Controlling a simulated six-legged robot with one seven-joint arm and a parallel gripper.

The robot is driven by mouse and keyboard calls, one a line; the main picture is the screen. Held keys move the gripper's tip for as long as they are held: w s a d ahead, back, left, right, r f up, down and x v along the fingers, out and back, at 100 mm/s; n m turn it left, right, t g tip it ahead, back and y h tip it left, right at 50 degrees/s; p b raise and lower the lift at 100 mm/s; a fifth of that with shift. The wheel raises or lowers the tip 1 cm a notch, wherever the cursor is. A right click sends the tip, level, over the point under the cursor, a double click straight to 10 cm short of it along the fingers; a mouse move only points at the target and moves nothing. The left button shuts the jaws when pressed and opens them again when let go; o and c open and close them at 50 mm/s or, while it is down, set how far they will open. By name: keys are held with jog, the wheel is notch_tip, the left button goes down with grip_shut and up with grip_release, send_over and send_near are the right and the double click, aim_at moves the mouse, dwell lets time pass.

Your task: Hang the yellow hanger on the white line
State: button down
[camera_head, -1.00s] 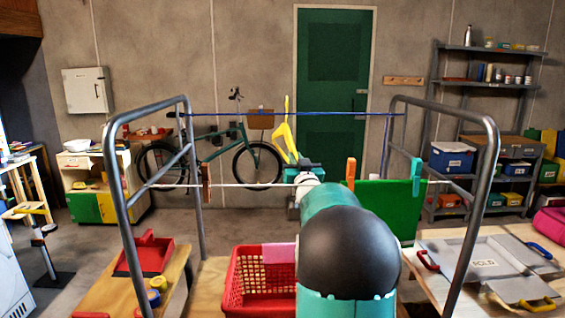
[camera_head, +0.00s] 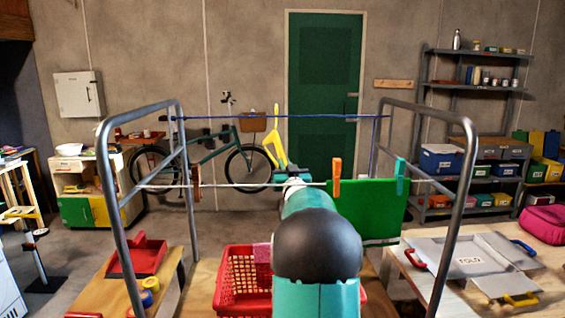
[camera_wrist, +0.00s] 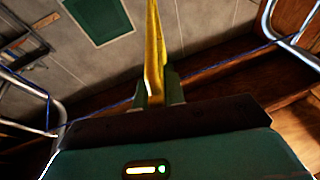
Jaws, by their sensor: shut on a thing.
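The yellow hanger (camera_head: 276,148) is upright and seen nearly edge-on, its hook end rising in the picture past the blue line. My gripper (camera_head: 285,172) is shut on its lower part. In the wrist view the hanger (camera_wrist: 153,55) stands up from between the fingers of my gripper (camera_wrist: 156,92). The white line (camera_head: 235,186) runs across the rack, low and in front of the blue line. The hanger shows above the white line; the depth between them is hard to tell. My arm hides part of the white line.
A blue line (camera_head: 225,117) crosses the rack (camera_head: 112,200) behind. A green cloth (camera_head: 367,212) hangs on the white line with an orange peg (camera_head: 336,178) and a teal peg (camera_head: 400,177). A brown peg (camera_head: 196,182) is at left. A red basket (camera_head: 240,285) stands below.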

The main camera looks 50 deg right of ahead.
jog(key=shift+f, duration=3.7)
jog(key=s+a, duration=0.6)
jog(key=s, duration=0.2)
